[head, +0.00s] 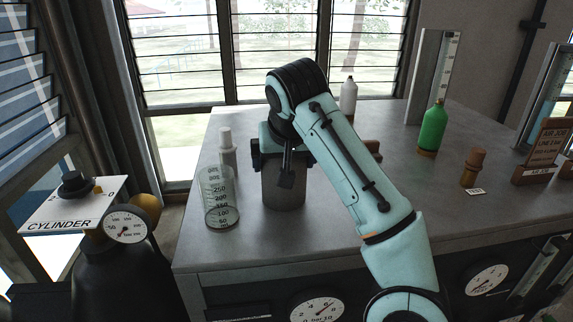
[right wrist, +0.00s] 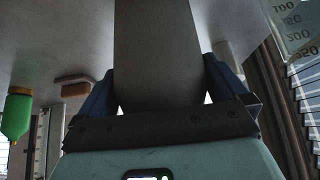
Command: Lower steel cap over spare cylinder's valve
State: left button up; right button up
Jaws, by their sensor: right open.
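The steel cap (head: 284,190) appears to be the grey, upright, cup-like piece on the bench under my right gripper (head: 283,158). In the right wrist view it is the broad grey body (right wrist: 157,45) between the blue fingers of my right gripper (right wrist: 160,82). The jaws are open, with a finger on either side of it; contact cannot be made out. The spare cylinder (head: 112,275) is a dark cylinder at the lower left, apart from the bench. Its brass valve (head: 146,208) has a gauge and black knob (head: 75,184), partly hidden by a CYLINDER card. My left gripper is out of view.
The grey bench (head: 340,225) carries a graduated glass beaker (head: 220,203) and a white-capped bottle (head: 228,155) left of the cap. A green bottle (head: 432,130), a brown stopper-like piece (head: 472,168) and a wooden sign (head: 541,152) stand to the right. A gap separates bench and cylinder.

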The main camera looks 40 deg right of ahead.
jog(key=shift+f, duration=0.5)
jog(key=shift+d, duration=0.1)
jog(key=c, duration=1.7)
jog(key=shift+r, duration=0.1)
